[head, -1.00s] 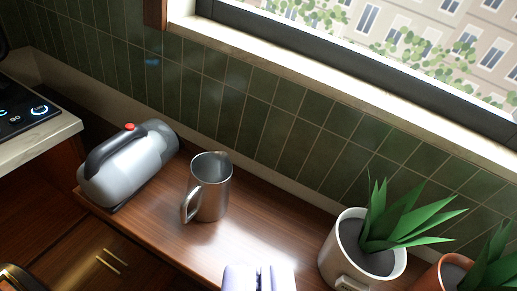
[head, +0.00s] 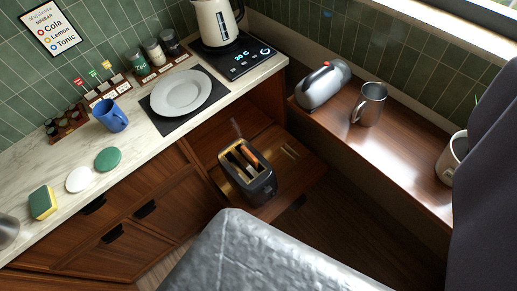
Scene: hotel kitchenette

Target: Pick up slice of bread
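A dark toaster (head: 262,190) stands on a low wooden surface in a corner recess, left of the middle of the head view. An orange-brown edge in one of its top slots looks like a slice of bread (head: 248,156). Most of that piece is hidden inside the toaster. The other slot is too small to read clearly. My gripper is not in view. A large grey, metallic-looking surface fills the bottom of the view, in front of the toaster.
A marble counter at left holds a plate (head: 182,93), blue mug (head: 111,116), sponge (head: 42,202) and kettle (head: 217,22). Dark material covers the right edge.

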